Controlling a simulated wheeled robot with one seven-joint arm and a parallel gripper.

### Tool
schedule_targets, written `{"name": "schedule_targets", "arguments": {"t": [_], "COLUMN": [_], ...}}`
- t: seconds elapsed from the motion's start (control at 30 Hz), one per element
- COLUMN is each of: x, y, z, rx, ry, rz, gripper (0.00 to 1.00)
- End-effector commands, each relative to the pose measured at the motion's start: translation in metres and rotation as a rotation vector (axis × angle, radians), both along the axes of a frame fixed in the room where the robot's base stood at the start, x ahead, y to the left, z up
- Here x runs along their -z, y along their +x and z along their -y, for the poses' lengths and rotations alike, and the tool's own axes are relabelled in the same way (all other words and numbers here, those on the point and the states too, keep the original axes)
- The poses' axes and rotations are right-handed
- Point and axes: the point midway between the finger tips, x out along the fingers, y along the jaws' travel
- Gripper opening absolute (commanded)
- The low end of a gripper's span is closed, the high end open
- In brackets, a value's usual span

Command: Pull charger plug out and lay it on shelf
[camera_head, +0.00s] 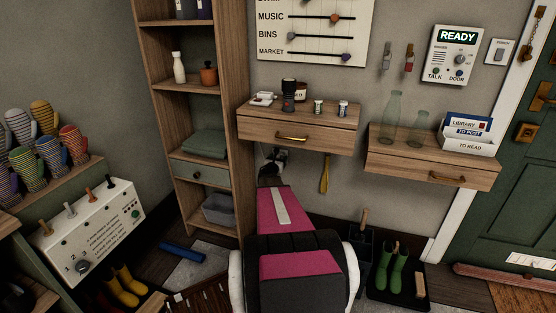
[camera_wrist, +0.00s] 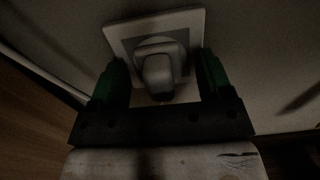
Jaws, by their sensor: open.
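The charger plug (camera_wrist: 158,75) is a pale, rounded block seated in a square wall socket plate (camera_wrist: 118,36) in the dim wrist view. My gripper (camera_wrist: 164,68) is open, with one green finger on each side of the plug. A gap shows between each finger and the plug, so it is not gripped. In the head view my gripper (camera_head: 273,158) is low against the wall, under a wooden wall shelf with a drawer (camera_head: 330,119); the plug cannot be made out there.
A tall wooden bookcase (camera_head: 240,150) stands just left of my arm. A yellow strip (camera_head: 324,173) hangs right of my gripper. A second wall shelf (camera_head: 400,157) with bottles and a letter holder is further right. The wall shelf's front right top has some free room.

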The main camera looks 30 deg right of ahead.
Motion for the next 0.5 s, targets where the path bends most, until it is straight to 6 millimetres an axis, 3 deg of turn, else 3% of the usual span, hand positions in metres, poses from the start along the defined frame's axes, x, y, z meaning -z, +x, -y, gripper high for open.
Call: {"name": "schedule_targets", "arguments": {"t": [0.3, 0.37, 0.5], "x": [0.0, 0.0, 0.0], "y": [0.0, 0.0, 0.0], "z": [0.0, 0.0, 0.0], "rx": [0.0, 0.0, 0.0], "ry": [0.0, 0.0, 0.0], "rz": [0.0, 0.0, 0.0], "gripper": [0.72, 0.56, 0.1]}}
